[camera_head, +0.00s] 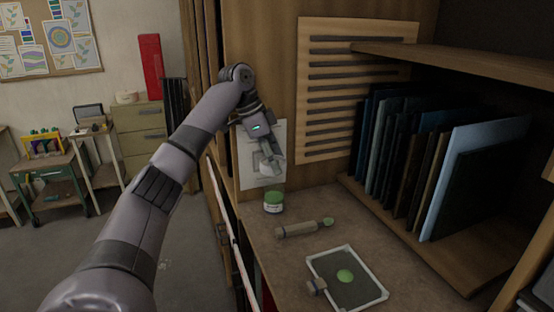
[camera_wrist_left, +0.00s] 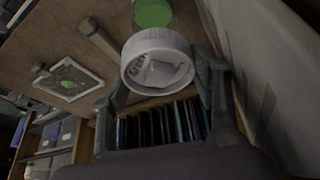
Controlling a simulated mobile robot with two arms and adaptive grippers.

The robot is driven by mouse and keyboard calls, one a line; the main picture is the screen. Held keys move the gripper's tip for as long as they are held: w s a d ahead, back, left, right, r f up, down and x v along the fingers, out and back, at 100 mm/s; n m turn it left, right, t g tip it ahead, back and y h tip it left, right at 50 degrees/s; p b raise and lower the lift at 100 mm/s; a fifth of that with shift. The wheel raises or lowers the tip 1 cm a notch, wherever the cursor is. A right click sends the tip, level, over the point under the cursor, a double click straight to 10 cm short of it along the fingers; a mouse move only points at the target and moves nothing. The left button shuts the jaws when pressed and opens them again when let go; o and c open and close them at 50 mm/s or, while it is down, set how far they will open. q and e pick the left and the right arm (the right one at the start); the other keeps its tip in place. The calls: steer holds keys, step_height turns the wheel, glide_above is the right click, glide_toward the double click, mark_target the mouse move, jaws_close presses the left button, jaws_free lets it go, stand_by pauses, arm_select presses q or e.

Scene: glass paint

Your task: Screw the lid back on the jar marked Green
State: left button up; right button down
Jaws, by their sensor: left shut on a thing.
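The open jar (camera_head: 274,202), white with green paint showing at its top, stands upright on the wooden counter near its left edge. Its green top also shows at the upper edge of the left wrist view (camera_wrist_left: 152,12). My left gripper (camera_head: 270,157) is shut on the white lid (camera_wrist_left: 158,58), which carries a label reading "Green". The gripper holds the lid above the jar and apart from it, in front of a paper on the cabinet wall. In the head view the lid (camera_head: 266,168) is small and partly hidden by the fingers. My right gripper is not in view.
A wooden-handled tool (camera_head: 298,229) with a green end lies right of the jar. A white-rimmed slab (camera_head: 375,298) with a green paint blob lies nearer. Upright glass sheets (camera_head: 465,180) fill the rack at right. The paper (camera_head: 246,165) hangs on the wall behind.

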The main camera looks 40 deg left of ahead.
arm_select(q)
steer(key=shift+n, duration=0.4)
steer(key=shift+w+f+n, duration=0.1)
steer(key=shift+f+n, duration=0.1)
steer(key=shift+n, duration=0.3)
steer(key=shift+f+n+t+y, duration=0.1)
steer(key=shift+n+t+y, duration=0.2)
steer(key=shift+n+y, duration=0.15)
steer(key=n, duration=0.1)
steer(key=n+y, duration=0.1)
steer(key=n, duration=0.1)
steer(key=shift+f+n+t, duration=0.25)
steer(key=shift+n+t, duration=0.05)
steer(key=shift+n, duration=0.05)
steer(key=n+y, duration=0.1)
steer(key=n, duration=0.1)
steer(key=n+y, duration=0.1)
steer(key=n, duration=0.2)
steer(key=shift+w+f, duration=0.1)
steer(key=shift+f, duration=0.3)
steer(key=shift+a+f+n, duration=0.1)
steer(key=shift+f+n, duration=0.2)
steer(key=shift+f, duration=0.2)
step_height(320, 180, down, 2)
steer(key=shift+f+b, duration=0.2)
steer(key=shift+b, duration=0.2)
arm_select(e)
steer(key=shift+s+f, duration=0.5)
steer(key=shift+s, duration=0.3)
